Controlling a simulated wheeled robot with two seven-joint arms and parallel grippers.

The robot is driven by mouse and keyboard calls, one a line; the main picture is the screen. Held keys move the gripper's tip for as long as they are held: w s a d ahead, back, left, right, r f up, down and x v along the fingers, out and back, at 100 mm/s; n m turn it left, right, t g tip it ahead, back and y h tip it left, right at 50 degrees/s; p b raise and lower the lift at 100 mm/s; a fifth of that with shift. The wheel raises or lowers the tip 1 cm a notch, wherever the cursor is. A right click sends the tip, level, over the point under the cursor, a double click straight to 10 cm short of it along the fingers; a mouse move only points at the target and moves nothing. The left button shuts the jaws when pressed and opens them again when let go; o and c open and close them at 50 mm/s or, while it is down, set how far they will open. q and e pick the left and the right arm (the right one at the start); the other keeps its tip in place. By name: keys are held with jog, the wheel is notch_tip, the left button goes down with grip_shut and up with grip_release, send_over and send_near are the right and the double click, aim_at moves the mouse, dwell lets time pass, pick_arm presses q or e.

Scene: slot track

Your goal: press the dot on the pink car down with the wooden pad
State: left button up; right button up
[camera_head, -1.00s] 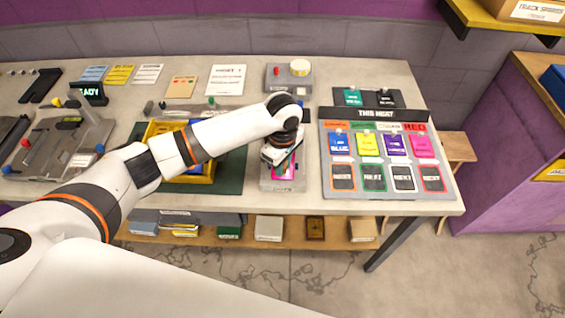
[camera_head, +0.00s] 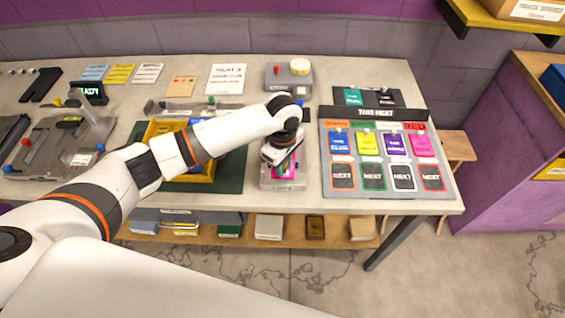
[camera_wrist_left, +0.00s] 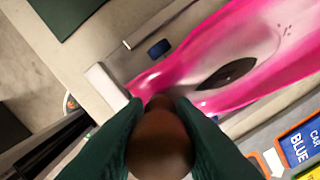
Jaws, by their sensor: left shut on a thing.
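The pink car (camera_head: 290,171) lies in a grey holder (camera_head: 282,185) near the table's front edge, partly hidden by my left gripper. In the left wrist view the glossy pink and white body (camera_wrist_left: 182,68) fills the upper right, with a dark oval opening. My left gripper (camera_head: 282,168) is over the car, pointing down. Its green fingers are shut on the brown, round-ended wooden pad (camera_wrist_left: 161,148). The pad's end is over or at one end of the car; I cannot tell whether they touch. The dot is not visible. My right gripper is not in view.
A sloped board (camera_head: 377,194) with coloured cards stands just right of the holder. A yellow tray (camera_head: 205,177) on a dark green mat (camera_head: 231,176) lies to the left, under my arm. A grey box (camera_head: 275,84) with a red knob and pale round top stands behind.

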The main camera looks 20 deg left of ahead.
pick_arm(q)
jog(key=shift+s+f+p, duration=0.1)
jog(key=shift+p, duration=0.45)
dwell(1.7)
jog(key=shift+r+p, duration=0.8)
jog(key=shift+p, duration=0.25)
notch_tip(320, 180, up, 6)
jog(key=p, duration=0.7)
jog(key=shift+f, duration=0.2)
jog(key=shift+f, duration=0.1)
